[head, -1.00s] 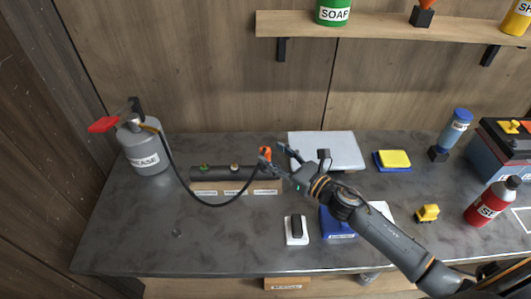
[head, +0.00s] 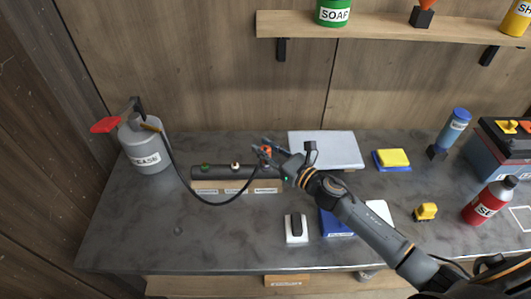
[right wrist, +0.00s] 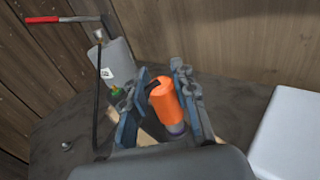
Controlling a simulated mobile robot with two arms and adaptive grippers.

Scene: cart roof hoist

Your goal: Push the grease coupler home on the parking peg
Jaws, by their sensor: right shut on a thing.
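The orange grease coupler (head: 266,149) is at the right end of the dark rail (head: 218,172). My right gripper (head: 261,145) is shut on it. In the right wrist view, the orange coupler (right wrist: 164,101) stands between the two fingers (right wrist: 158,88), leaning in the picture, with a grey-purple collar (right wrist: 177,129) at its lower end. The parking peg is not clearly visible; I cannot tell how far the coupler sits on it. A black hose (head: 205,201) runs from the grey grease can (head: 148,158) in a low loop towards the coupler. My left gripper is not in view.
The rail carries a green piece (head: 205,166) and a pale piece (head: 236,166), with labels along its front. A pale flat panel (head: 330,149) lies right of the gripper. A white block with a black top (head: 296,228) is nearer. The left front bench is clear.

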